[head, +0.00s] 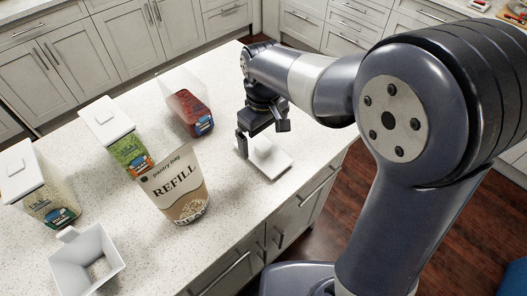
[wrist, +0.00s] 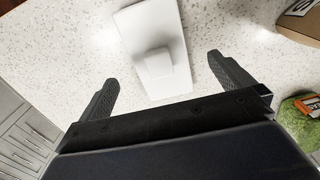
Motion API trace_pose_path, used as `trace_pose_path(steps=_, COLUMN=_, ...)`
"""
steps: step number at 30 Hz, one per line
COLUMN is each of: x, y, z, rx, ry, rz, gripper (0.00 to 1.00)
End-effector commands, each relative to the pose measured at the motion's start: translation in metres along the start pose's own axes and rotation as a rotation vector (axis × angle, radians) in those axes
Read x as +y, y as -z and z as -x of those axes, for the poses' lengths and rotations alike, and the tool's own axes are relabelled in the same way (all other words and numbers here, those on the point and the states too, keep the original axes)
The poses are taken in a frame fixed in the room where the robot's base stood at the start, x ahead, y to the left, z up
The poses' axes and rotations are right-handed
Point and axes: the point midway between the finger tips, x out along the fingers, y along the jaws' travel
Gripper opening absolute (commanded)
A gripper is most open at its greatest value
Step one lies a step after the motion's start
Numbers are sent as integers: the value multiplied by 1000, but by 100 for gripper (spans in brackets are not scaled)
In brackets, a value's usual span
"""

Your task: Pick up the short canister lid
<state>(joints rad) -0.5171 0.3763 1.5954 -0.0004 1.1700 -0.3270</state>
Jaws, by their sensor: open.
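The white rectangular lid (head: 268,158) lies flat on the speckled counter near its front edge. In the wrist view the lid (wrist: 136,24) has a raised square knob (wrist: 158,62) facing up. My gripper (head: 261,142) is above the lid, pointing down. In the wrist view my gripper (wrist: 162,72) is open and empty, with one finger on each side of the knob end of the lid. I cannot tell the exact height of the fingertips over the counter. A clear canister with red contents (head: 187,112) stands without a lid to the left of my gripper.
A refill bag (head: 178,188) stands left of the lid. Two canisters with white lids, one green (head: 128,152) and one pale (head: 48,200), stand farther left. A white open container (head: 92,262) is at the lower left. The counter around the lid is clear.

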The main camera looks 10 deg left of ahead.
Motion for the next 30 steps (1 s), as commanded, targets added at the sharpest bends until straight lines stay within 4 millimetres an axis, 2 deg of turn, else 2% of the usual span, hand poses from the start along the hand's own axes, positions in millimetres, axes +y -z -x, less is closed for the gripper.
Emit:
trace_pose_path(steps=6, x=2, y=3, z=-33, rx=-5, ry=2, rz=-1, gripper=100)
trace_pose_path(steps=9, x=2, y=4, z=-43, rx=-2, ry=1, rz=-1, gripper=100)
trace_pose_path(steps=18, x=2, y=4, z=-47, rx=0, ry=0, rz=-1, gripper=99)
trace_pose_path(steps=30, x=2, y=4, z=-47, rx=0, ry=0, rz=-1, gripper=66)
